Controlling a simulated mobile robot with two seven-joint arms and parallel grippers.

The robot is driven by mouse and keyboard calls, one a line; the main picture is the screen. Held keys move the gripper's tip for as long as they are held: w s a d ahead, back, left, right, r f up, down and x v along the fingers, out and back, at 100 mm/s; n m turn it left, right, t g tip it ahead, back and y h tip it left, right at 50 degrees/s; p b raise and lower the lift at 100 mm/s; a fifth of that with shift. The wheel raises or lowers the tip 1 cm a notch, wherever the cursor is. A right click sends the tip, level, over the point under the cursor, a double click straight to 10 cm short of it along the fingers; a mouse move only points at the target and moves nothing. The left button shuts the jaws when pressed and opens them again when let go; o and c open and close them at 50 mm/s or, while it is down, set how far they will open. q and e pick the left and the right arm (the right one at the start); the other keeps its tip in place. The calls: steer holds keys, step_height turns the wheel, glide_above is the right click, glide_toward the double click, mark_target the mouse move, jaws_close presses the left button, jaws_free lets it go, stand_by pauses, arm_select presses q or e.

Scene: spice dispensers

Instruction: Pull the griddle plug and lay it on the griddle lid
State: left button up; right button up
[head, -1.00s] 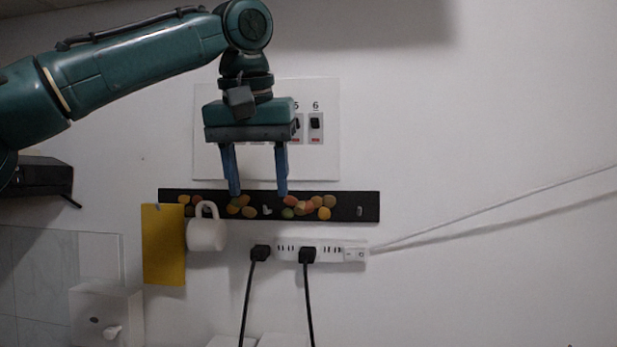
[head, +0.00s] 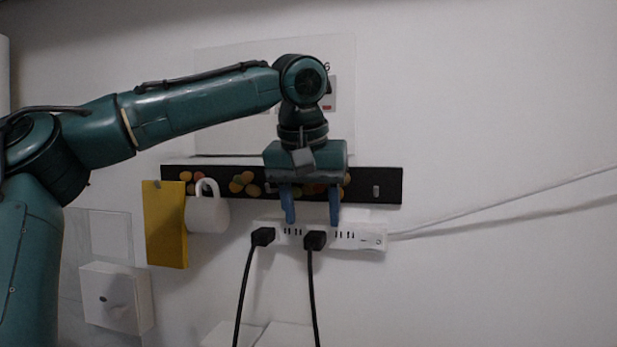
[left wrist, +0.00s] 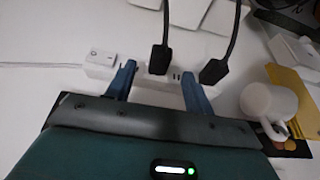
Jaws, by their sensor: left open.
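I cannot tell which one is the griddle plug. My left gripper (head: 312,221) is open and empty, fingers pointing down, just above the right plug. In the left wrist view the right plug (left wrist: 158,60) lies between and beyond the open fingertips (left wrist: 160,72), and the left plug (left wrist: 212,71) lies outside them. The tops of two white boxes (head: 285,335) show at the bottom edge; I cannot tell whether either is the griddle lid.
A white dispenser (head: 116,298) is at lower left. The wall at right is clear except for a white cord.

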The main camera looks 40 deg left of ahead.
mark_target(314, 234)
arm_select(q)
steer(key=shift+x, duration=1.85)
steer(key=shift+c, duration=0.3)
jaws_close()
